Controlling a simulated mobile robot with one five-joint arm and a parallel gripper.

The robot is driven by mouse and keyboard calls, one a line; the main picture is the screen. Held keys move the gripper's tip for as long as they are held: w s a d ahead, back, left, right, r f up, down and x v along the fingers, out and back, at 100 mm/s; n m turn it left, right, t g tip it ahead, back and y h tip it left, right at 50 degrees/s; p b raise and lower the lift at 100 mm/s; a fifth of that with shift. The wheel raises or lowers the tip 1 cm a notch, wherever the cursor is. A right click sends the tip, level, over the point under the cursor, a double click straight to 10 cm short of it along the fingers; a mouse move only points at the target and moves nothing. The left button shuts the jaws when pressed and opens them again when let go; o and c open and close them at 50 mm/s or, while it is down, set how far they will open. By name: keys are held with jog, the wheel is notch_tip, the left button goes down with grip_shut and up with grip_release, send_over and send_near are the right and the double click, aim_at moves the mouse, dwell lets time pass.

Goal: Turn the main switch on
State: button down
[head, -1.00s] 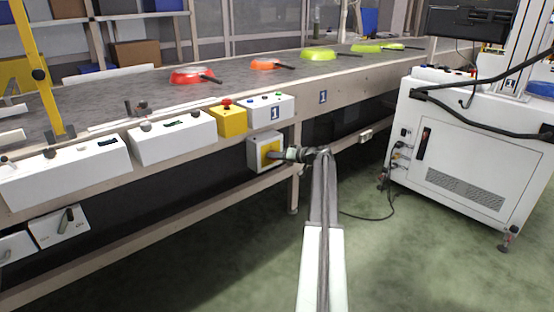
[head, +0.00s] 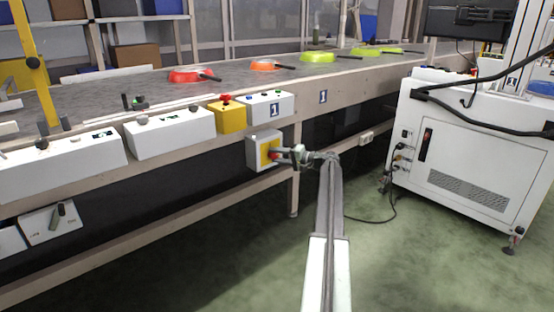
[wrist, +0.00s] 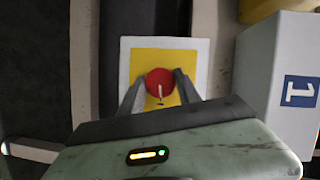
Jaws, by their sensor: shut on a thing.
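My gripper (head: 284,155) reaches the switch from the right. In the wrist view my gripper's fingers (wrist: 159,92) lie on either side of the knob, shut on it.
White control boxes (head: 170,134) and a yellow box with a red button (head: 228,115) sit above the switch along the conveyor edge. Colored pans (head: 318,57) lie on the belt (head: 150,87).

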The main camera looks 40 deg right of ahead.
jog(key=shift+m, duration=0.3)
dwell(0.4)
jog(key=c, duration=0.9)
grip_release()
jog(key=shift+o, duration=0.2)
jog(key=v, duration=0.8)
jog(key=shift+f, duration=0.15)
jog(key=shift+w, duration=0.1)
